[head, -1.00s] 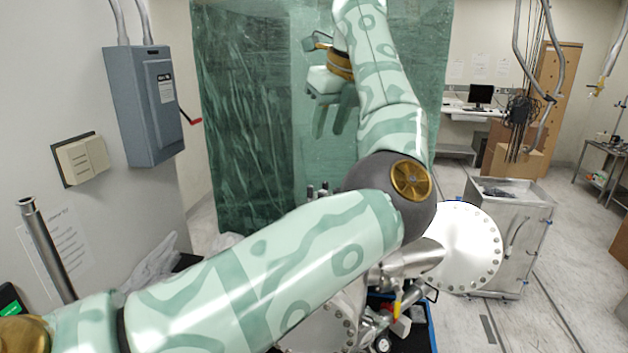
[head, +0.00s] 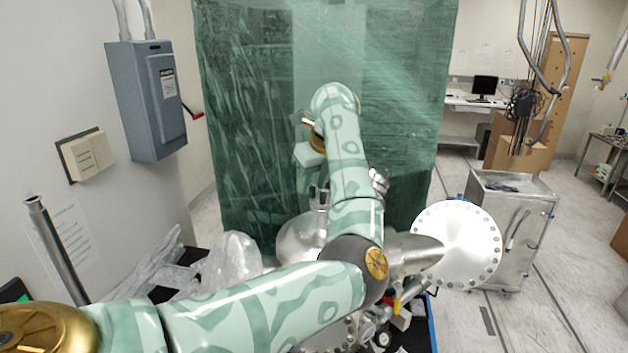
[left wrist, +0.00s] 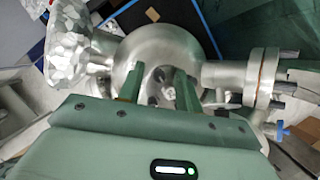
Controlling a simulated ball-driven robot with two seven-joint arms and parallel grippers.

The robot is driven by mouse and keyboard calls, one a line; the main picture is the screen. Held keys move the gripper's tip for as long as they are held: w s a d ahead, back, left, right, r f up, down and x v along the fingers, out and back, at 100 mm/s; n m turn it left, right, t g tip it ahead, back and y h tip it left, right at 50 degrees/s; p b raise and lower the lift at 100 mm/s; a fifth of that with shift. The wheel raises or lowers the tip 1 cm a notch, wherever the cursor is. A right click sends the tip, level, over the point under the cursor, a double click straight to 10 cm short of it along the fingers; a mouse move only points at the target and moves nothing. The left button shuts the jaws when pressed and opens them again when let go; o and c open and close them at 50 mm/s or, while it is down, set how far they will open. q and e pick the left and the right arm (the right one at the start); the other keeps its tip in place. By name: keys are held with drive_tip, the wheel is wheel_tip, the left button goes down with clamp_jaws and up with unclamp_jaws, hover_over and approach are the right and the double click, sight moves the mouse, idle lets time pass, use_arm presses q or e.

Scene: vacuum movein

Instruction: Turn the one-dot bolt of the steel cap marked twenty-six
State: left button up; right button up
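A steel vacuum chamber (head: 300,240) with ports stands under my left arm. In the head view a round steel flange (head: 470,250) ringed with bolt holes faces me on its right side. The left wrist view shows the rounded steel body (left wrist: 165,45) with dark bolts and a small bright fitting (left wrist: 169,93) beyond the fingers. No number or dots can be read, so I cannot tell the cap or bolt. My left gripper (left wrist: 159,85) is open, with nothing between its green fingers, pointing at the steel body. In the head view my left gripper (head: 303,180) is partly hidden by my forearm.
A flanged side port (left wrist: 262,78) juts right in the left wrist view. A green curtain (head: 250,110) hangs behind. A grey switch box (head: 147,100) is on the left wall.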

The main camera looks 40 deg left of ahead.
use_arm(q)
clamp_jaws()
drive_tip(key=shift+n, duration=0.4)
drive_tip(key=shift+n+g, duration=0.5)
drive_tip(key=shift+n, duration=0.5)
drive_tip(key=n+g, duration=0.1)
drive_tip(key=n, duration=0.1)
drive_tip(key=shift+w+r+n, duration=0.1)
drive_tip(key=shift+n, duration=0.2)
drive_tip(key=n, duration=0.2)
drive_tip(key=n+g, duration=0.1)
drive_tip(key=n, duration=0.1)
drive_tip(key=shift+w+n+g+h, duration=0.1)
drive_tip(key=shift+n+g+h, duration=0.2)
drive_tip(key=shift+h, duration=0.1)
drive_tip(key=shift+a+n+g+h, duration=0.1)
drive_tip(key=shift+n+g+h, duration=0.45)
drive_tip(key=shift+n, duration=1.35)
